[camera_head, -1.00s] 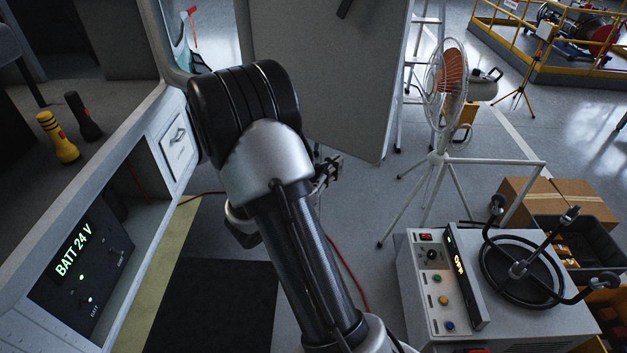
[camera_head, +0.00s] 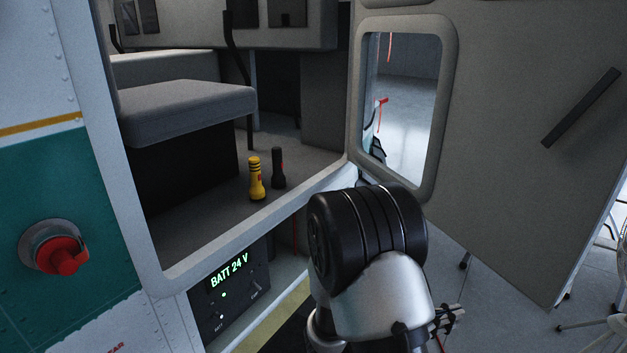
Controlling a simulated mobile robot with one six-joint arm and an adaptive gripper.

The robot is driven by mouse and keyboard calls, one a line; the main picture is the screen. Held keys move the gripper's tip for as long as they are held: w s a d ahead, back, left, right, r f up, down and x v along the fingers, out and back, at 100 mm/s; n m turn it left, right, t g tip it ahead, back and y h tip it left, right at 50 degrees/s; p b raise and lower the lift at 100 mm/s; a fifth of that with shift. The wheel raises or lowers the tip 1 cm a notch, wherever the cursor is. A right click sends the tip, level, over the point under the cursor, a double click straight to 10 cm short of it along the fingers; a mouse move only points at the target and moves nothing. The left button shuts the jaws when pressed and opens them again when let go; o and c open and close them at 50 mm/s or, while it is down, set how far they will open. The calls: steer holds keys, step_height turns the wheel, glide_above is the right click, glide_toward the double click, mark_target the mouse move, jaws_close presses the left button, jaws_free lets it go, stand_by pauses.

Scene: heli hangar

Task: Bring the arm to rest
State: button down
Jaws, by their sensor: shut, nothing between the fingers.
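My arm (camera_head: 375,265) rises from the bottom of the head view, folded at its black and silver elbow. It stands in front of the helicopter's open door and the lower sill. My gripper (camera_head: 452,316) shows only in part at the right of the elbow, low in the picture. It is shut with nothing in it and touches nothing that I can see. The rest of the wrist is hidden behind the arm.
A yellow flashlight (camera_head: 256,180) and a black flashlight (camera_head: 278,168) stand on the cabin floor beside a grey seat (camera_head: 185,108). The open door (camera_head: 510,130) hangs right of my arm. A battery panel (camera_head: 228,292) lights below the sill. A red plug (camera_head: 62,255) sits on the green side.

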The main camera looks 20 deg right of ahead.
steer(key=s+a+m+g+y+b, duration=0.3)
steer(key=s+a+m+y, duration=0.5)
steer(key=s+m, duration=0.4)
steer(key=a+r+m+t+y+b, duration=0.2)
steer(key=a+m+t+y, duration=0.3)
steer(key=a, duration=1)
steer(key=t+y+b, duration=0.1)
steer(key=t+y, duration=0.2)
steer(key=y, duration=0.2)
steer(key=shift+s+a+r+t, duration=0.2)
steer(key=shift+a+t, duration=0.1)
steer(key=shift+t, duration=0.1)
steer(key=shift+d+m, duration=0.15)
steer(key=shift+m, duration=0.15)
